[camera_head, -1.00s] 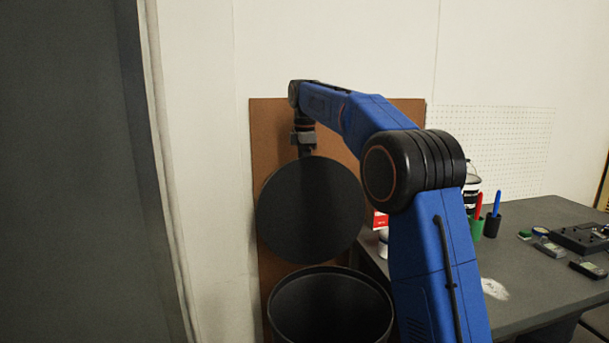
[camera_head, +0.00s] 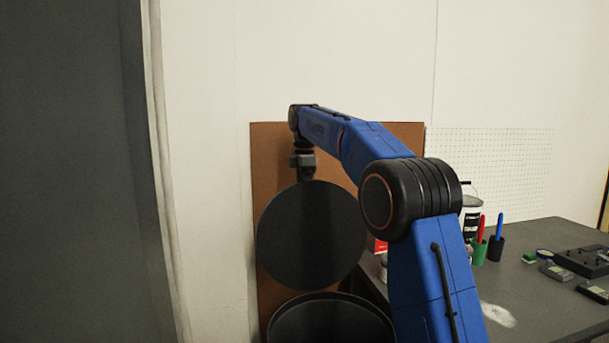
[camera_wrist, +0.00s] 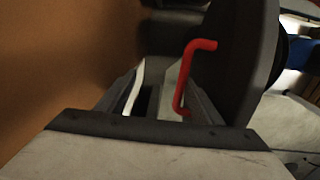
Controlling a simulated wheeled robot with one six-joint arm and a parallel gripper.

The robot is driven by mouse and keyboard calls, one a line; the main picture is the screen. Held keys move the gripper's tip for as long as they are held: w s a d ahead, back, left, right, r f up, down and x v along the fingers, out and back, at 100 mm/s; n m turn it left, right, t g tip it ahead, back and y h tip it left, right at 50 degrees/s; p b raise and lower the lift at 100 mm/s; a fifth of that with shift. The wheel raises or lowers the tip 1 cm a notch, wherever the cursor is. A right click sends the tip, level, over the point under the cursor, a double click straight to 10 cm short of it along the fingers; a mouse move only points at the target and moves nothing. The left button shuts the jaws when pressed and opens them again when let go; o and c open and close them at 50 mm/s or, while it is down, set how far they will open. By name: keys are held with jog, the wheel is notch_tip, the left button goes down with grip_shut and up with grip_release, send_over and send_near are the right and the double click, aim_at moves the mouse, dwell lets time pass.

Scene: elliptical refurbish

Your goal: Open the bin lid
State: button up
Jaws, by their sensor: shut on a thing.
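The bin lid (camera_head: 311,236), a dark round disc, stands about upright with its broad face toward the head camera. The black bin (camera_head: 330,325) is below it, its round mouth uncovered and its lower part cut off by the frame. My gripper (camera_head: 307,172) is at the lid's top edge, pointing down. In the wrist view, a red handle (camera_wrist: 200,46) stands on the side of the lid (camera_wrist: 245,50) facing the brown board. The handle's lower end is between my fingers, and my gripper (camera_wrist: 160,85) is shut on it. The lid hides the handle in the head view.
A brown board (camera_head: 385,135) leans on the wall right behind the lid. A grey table (camera_head: 540,310) to the right holds pen cups (camera_head: 495,248), a can (camera_head: 470,215) and small devices. A dark panel (camera_head: 70,170) fills the left side.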

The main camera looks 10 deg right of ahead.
jog(key=r, duration=0.7)
jog(key=s+r, duration=0.1)
jog(key=r, duration=0.3)
jog(key=shift+r, duration=0.1)
jog(key=c, duration=0.3)
jog(key=shift+s+r, duration=0.15)
jog(key=shift+r, duration=0.35)
jog(key=shift+s, duration=0.1)
jog(key=s+d+f+m+t, duration=0.1)
jog(key=s+d+f+m, duration=0.15)
jog(key=s, duration=0.55)
jog(key=s+d+f+m, duration=0.1)
jog(key=s+m, duration=0.3)
jog(key=s, duration=0.4)
jog(key=s+d+f+m+t, duration=0.1)
jog(key=s+d+f+m, duration=0.15)
jog(key=s, duration=0.55)
jog(key=s+f+m, duration=0.3)
jog(key=s+f, duration=0.6)
jog(key=s+d+f+m+t, duration=0.1)
jog(key=s+f+m, duration=0.2)
jog(key=s+f, duration=0.6)
jog(key=s+d+f+m+t, duration=0.1)
jog(key=s+f+m, duration=0.2)
jog(key=s+f, duration=0.5)
jog(key=shift+s+d+f, duration=0.15)
jog(key=shift+s+f, duration=0.25)
jog(key=shift+f, duration=0.35)
